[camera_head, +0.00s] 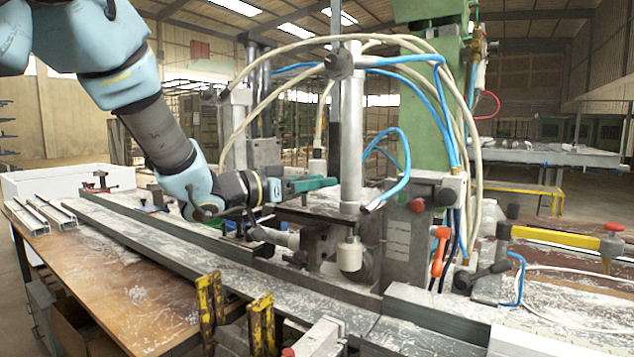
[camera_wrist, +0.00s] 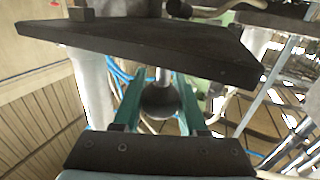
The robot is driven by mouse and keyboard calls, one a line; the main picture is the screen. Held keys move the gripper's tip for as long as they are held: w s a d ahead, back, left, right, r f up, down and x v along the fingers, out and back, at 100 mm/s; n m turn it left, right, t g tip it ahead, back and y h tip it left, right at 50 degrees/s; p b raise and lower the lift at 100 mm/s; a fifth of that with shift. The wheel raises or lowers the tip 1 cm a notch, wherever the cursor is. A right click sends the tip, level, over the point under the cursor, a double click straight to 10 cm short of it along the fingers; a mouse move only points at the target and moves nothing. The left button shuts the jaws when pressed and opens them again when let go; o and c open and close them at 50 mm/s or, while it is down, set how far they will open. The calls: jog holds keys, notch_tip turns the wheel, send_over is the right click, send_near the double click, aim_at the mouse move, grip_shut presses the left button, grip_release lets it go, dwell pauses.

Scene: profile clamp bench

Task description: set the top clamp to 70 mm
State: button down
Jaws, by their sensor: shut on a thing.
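My gripper (camera_head: 328,183) has green fingers and reaches in from the left to the upright silver cylinder (camera_head: 352,130) of the clamp. In the wrist view the fingers (camera_wrist: 161,105) are shut on a dark round ball knob (camera_wrist: 160,99), with a thin light rod on its far side. In the head view the knob cannot be made out at the fingertips. A pale round pad (camera_head: 349,255) sits below the cylinder. No millimetre reading is legible.
Pale and blue hoses (camera_head: 408,95) loop around the cylinder and the green column (camera_head: 427,120). Long grey profiles (camera_head: 150,248) lie on the brown bench (camera_head: 120,300), whose front left is mostly clear.

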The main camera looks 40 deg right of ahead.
jog(key=shift+r, duration=0.1)
notch_tip(320, 180, up, 4)
jog(key=shift+f+p, duration=0.15)
jog(key=shift+p, duration=1.1)
jog(key=c, duration=0.8)
grip_release()
jog(key=o, duration=0.3)
jog(key=shift+f, duration=0.15)
jog(key=shift+o, duration=0.2)
jog(key=w+a+b, duration=0.1)
jog(key=a+b, duration=0.1)
jog(key=a, duration=0.8)
jog(key=shift+w+a+b, duration=0.25)
jog(key=shift+a+b, duration=0.1)
jog(key=shift+b, duration=0.05)
